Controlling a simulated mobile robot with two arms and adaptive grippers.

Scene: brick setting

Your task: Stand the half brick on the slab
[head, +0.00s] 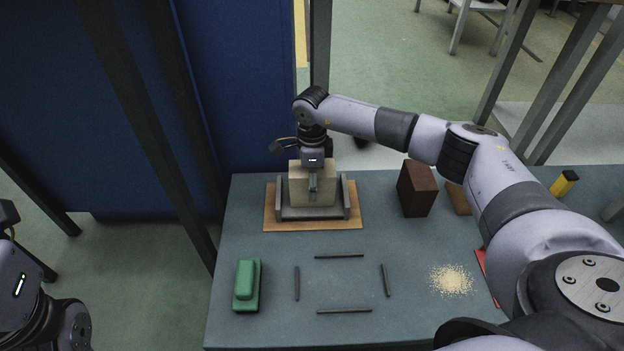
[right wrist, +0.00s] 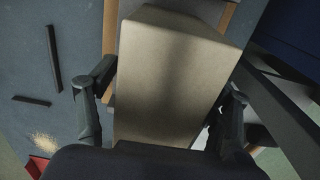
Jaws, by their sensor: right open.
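A beige block (head: 325,190), which looks like the half brick, is upright between the side walls of a grey cradle (head: 312,213). The cradle is on a flat wooden board (head: 270,219), and I cannot tell which piece is the slab. My right gripper (head: 312,178) is over the block with its fingers open on either side. In the right wrist view the block (right wrist: 165,85) is between the spread fingers of the right gripper (right wrist: 171,85), with gaps showing beside it. The far finger is hidden in the head view. Only part of my left arm shows at the left edge.
A dark red-brown brick (head: 417,190) stands right of the board, near a brown block (head: 458,198). Several dark strips, including one strip (head: 339,256), outline a clear area of the table (head: 225,285). A green object (head: 247,285) and sandy grains (head: 451,280) flank it.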

